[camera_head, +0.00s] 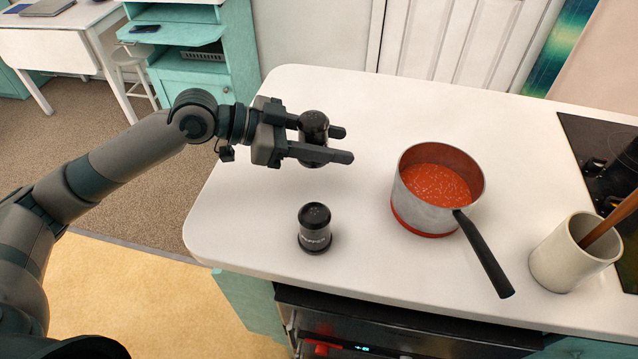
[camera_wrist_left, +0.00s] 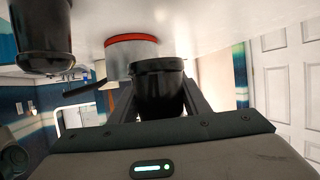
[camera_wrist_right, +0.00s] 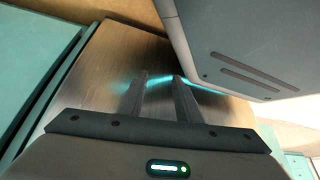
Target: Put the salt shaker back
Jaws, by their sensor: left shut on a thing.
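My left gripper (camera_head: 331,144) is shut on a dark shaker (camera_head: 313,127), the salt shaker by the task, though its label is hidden. The shaker is roughly upright between the fingers over the white counter, and it also shows in the left wrist view (camera_wrist_left: 158,90). It seems to be held above the surface. A second black shaker (camera_head: 314,229), lettered like "PEPPER", stands upright on the counter nearer to me; it also shows in the left wrist view (camera_wrist_left: 40,38). My right gripper (camera_wrist_right: 160,80) shows only in its wrist view, with an empty gap between its fingers.
A saucepan (camera_head: 410,203) of red sauce stands right of the left gripper, its black handle (camera_head: 485,255) pointing to the front. A cream crock (camera_head: 565,262) with a wooden utensil and a dark cooktop (camera_head: 600,150) are farther right. The counter (camera_head: 255,215) is clear around the shakers.

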